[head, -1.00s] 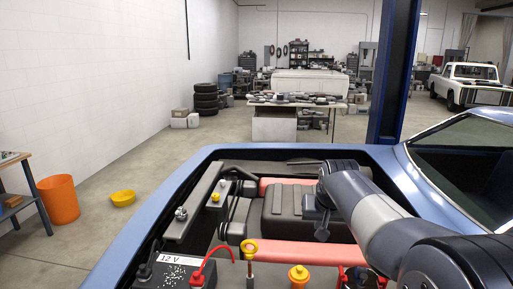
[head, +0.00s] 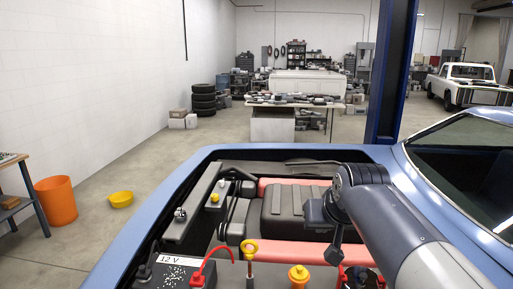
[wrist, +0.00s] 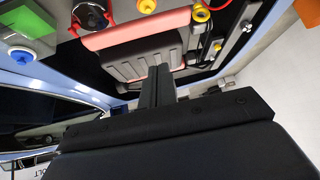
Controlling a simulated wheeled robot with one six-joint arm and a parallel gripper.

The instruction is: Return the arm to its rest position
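My arm reaches in from the lower right of the head view, over the open engine bay of a blue car (head: 130,215). My gripper (head: 333,258) is a small dark shape hanging below the wrist, over the bay. In the wrist view my gripper (wrist: 159,72) points toward the black ribbed engine cover (wrist: 145,62). Its two dark fingers lie side by side with no clear gap and nothing between them. The engine cover also shows in the head view (head: 284,209), left of the wrist.
In the bay are a 12 V battery (head: 172,272), a yellow dipstick handle (head: 249,246), an orange-yellow cap (head: 298,273) and a red tube (head: 285,253). A blue post (head: 391,75) stands beyond the car.

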